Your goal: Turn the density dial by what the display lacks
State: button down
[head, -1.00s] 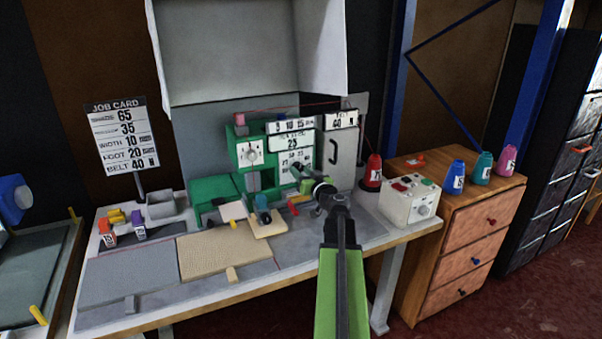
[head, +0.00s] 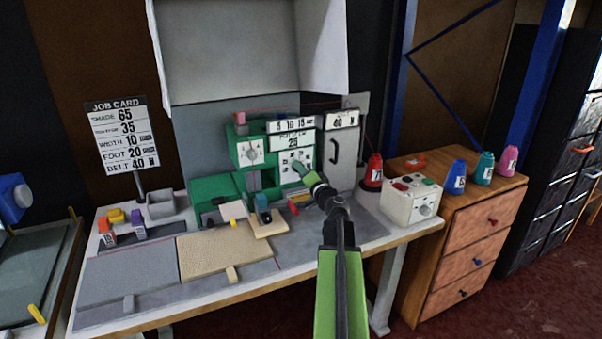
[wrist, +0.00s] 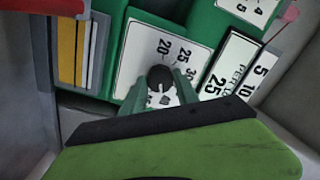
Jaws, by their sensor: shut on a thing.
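The density dial (wrist: 160,78) is a small dark round knob on a white plate with 20, 25 and 30 printed near it. My gripper (wrist: 166,88) is shut on it, with a green finger at each side. In the head view my gripper (head: 300,170) reaches the white dial plate (head: 292,155) on the green machine (head: 205,190), and the knob is hidden there. The display (head: 292,142) above the plate reads 25; it also shows in the wrist view (wrist: 226,76). The job card (head: 125,137) reads 35 on its second line, whose label is blurred.
Another dial (head: 250,152) sits left on the machine. A belt display (head: 341,120) reads 40. A control box (head: 410,204) stands at the table's right. Thread cones, including a red one (head: 373,172), stand nearby. A beige rug (head: 222,254) lies in front.

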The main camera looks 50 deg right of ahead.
jog(key=m, duration=0.6)
jog(key=shift+w+a, duration=0.1)
dwell(0.5)
jog(key=c, duration=0.9)
grip_release()
jog(key=shift+c, duration=0.2)
